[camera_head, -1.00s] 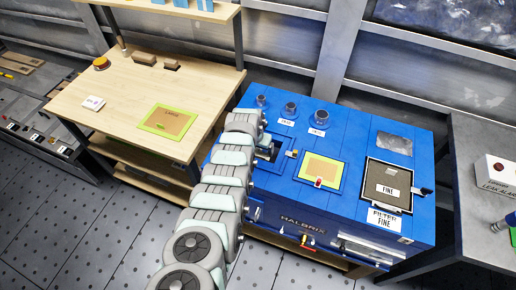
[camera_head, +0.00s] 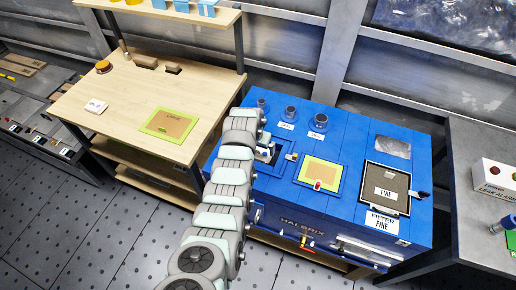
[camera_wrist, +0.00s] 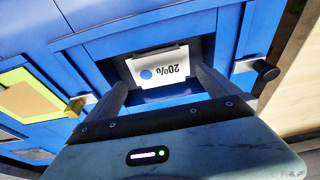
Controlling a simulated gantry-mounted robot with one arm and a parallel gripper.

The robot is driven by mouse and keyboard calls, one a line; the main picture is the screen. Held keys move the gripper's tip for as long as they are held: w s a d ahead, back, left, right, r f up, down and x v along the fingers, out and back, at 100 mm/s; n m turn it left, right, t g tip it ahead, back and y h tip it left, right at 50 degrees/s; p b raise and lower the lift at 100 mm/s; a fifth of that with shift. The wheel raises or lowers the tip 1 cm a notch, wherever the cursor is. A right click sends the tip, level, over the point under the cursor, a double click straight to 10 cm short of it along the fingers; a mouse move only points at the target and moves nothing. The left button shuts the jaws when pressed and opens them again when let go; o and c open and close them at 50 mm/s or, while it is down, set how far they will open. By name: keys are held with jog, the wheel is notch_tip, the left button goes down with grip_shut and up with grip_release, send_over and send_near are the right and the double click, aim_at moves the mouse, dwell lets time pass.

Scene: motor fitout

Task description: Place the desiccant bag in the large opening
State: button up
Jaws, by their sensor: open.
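A white bag or card marked "20%" with a blue dot (camera_wrist: 160,67), probably the desiccant bag, lies within a rectangular opening (camera_wrist: 182,94) of the blue machine. My gripper (camera_wrist: 163,76) is open, its dark fingers on either side of the white piece in the wrist view. I cannot tell whether they touch it. In the head view my arm reaches down over the machine's left side, and something pale shows at the opening (camera_head: 276,155); the arm hides part of it.
The blue machine (camera_head: 345,205) carries several round ports along its back, a green-edged panel (camera_head: 319,173) and a "FINE" filter panel (camera_head: 388,188). Latches (camera_wrist: 257,69) stick out beside the opening. A wooden table (camera_head: 125,95) stands left, with a green-edged mat (camera_head: 170,123).

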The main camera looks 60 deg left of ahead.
jog(key=v, duration=0.8)
jog(key=shift+w+f, duration=0.1)
jog(key=shift+f, duration=0.05)
